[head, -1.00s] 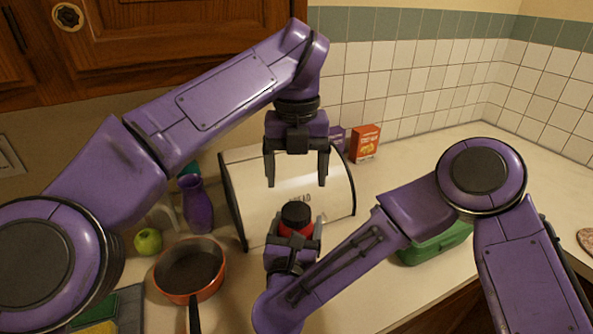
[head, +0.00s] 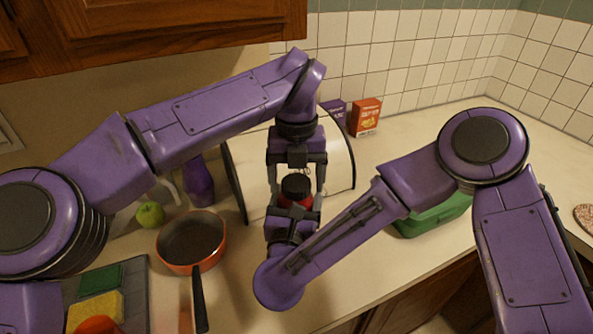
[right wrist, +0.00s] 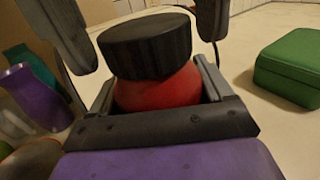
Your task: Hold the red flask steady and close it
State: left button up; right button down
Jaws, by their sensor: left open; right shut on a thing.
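The red flask (head: 295,202) stands upright with a black lid (head: 296,186) on top. In the right wrist view the red body (right wrist: 158,92) shows below the ribbed lid (right wrist: 146,45); I cannot tell how tightly the lid sits. My right gripper (head: 293,224) is shut on the flask's body, one finger on each side. My left gripper (head: 296,192) is open and points down from above. Its fingers straddle the lid with gaps on both sides. In the right wrist view its dark fingers flank the lid.
A bread box (head: 245,165) stands right behind the flask. An orange pan (head: 192,240), a purple vase (head: 198,184) and a green apple (head: 150,214) are to the left. A green box (head: 432,217) sits behind my right arm. The far right counter is mostly clear.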

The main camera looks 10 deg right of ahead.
pick_arm(q)
jog(key=c, duration=1.1)
jog(key=o, duration=1.2)
jog(key=shift+o, duration=0.2)
jog(key=shift+r, duration=0.1)
